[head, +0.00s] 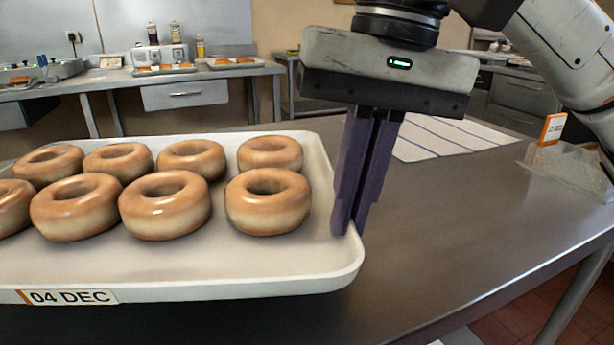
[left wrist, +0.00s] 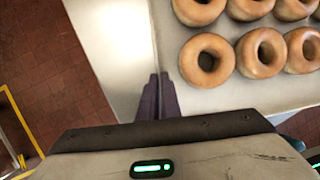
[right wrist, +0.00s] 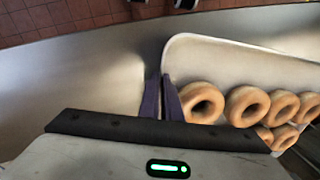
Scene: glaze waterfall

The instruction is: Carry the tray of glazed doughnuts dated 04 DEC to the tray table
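The white tray (head: 230,270) labelled 04 DEC (head: 66,297) fills the left of the head view and bears several glazed doughnuts (head: 166,206). My right gripper (head: 348,230) points down at the tray's right end. Its purple fingers are nearly together with the tray's rim between them, and the right wrist view (right wrist: 164,80) shows the same rim (right wrist: 185,42) at the fingertips. In the left wrist view, my left gripper (left wrist: 159,78) has its fingers nearly together on the opposite end of the tray (left wrist: 172,50). My left gripper is outside the head view.
The tray is over a steel table (head: 450,215). A white striped cloth (head: 450,138) lies behind it to the right, and a clear container with an orange-edged card (head: 553,128) is at the far right. A back counter (head: 150,80) holds bottles and small trays.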

